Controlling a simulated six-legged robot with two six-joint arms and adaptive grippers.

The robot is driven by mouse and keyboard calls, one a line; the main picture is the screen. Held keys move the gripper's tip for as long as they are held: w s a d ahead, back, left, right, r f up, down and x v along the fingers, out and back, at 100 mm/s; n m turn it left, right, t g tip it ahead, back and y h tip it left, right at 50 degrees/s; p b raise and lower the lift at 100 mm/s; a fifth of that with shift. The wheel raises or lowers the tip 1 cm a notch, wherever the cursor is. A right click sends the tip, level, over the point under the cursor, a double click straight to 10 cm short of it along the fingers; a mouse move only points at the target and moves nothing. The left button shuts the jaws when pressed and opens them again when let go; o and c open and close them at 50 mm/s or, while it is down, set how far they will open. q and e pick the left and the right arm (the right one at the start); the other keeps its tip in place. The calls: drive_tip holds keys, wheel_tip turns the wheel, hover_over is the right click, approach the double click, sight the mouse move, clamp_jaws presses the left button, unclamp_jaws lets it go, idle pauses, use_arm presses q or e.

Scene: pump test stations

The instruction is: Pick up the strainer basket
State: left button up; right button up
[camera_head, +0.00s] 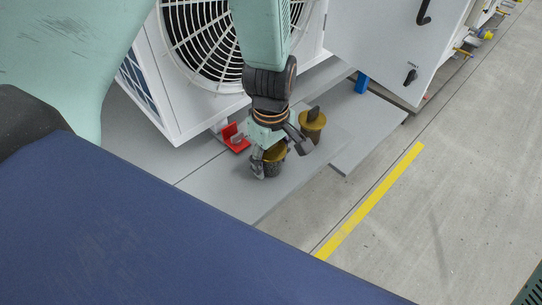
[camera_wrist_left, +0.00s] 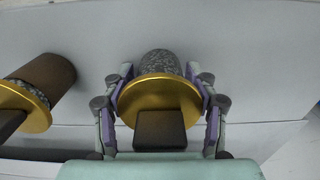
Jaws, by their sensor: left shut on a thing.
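The strainer basket (camera_wrist_left: 160,64) has a speckled grey mesh-like body, a gold flange and a dark square block on top. My left gripper (camera_wrist_left: 160,92) is shut on it, with fingers on both sides of the flange and body. In the head view the basket (camera_head: 273,168) is partly hidden under the left gripper (camera_head: 279,158), low over the grey platform. I cannot tell whether its bottom touches the platform. My right gripper is not in view.
A similar gold-flanged piece with a brown body (camera_head: 312,122) stands close beside the gripper; it also shows in the wrist view (camera_wrist_left: 45,82). A red bracket (camera_head: 235,138) lies on the other side. A fan unit (camera_head: 210,45) and a grey cabinet (camera_head: 385,40) stand behind.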

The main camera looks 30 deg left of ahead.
use_arm(q)
drive_tip(key=shift+r, duration=0.1)
drive_tip(key=shift+c, duration=0.2)
wheel_tip(320, 180, up, 10)
drive_tip(key=p, duration=0.4)
drive_tip(key=shift+p, duration=0.35)
